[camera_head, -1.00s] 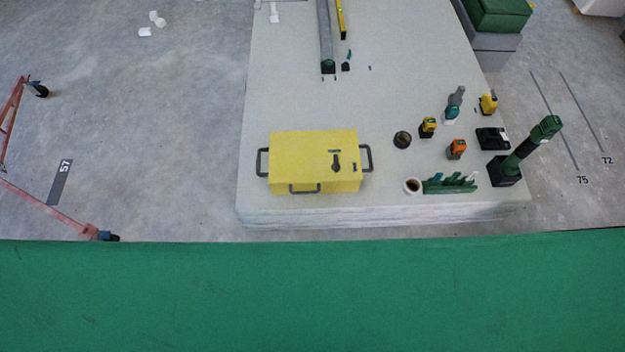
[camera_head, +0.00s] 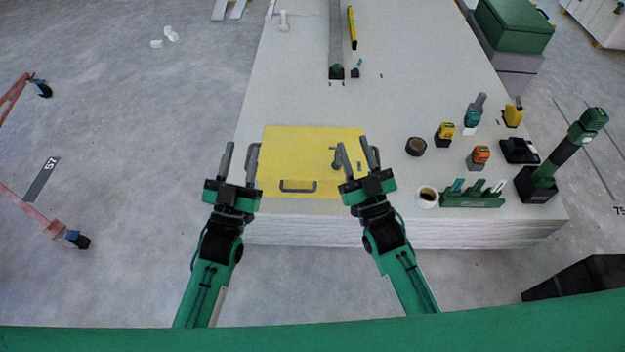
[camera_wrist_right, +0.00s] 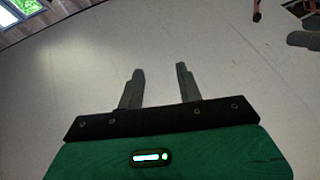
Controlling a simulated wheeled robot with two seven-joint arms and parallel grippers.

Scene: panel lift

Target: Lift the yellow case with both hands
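The yellow case (camera_head: 305,155) lies flat near the front edge of the white stack of boards. It has a dark front handle (camera_head: 298,187) and dark side handles. My left gripper (camera_head: 240,162) is at the case's left end, fingers apart, close to the left handle; whether they touch cannot be told. My right gripper (camera_head: 358,157) is over the case's right end near the right handle, which its fingers partly cover. In the right wrist view my right gripper (camera_wrist_right: 160,78) is open with nothing between the fingers, and the case is not seen there.
Right of the case stand a white cup (camera_head: 427,196), a green tool rack (camera_head: 472,196), a dark round tin (camera_head: 415,146), an orange tool (camera_head: 479,156) and a tall green-black tool (camera_head: 567,152). A long grey bar (camera_head: 336,40) lies behind.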

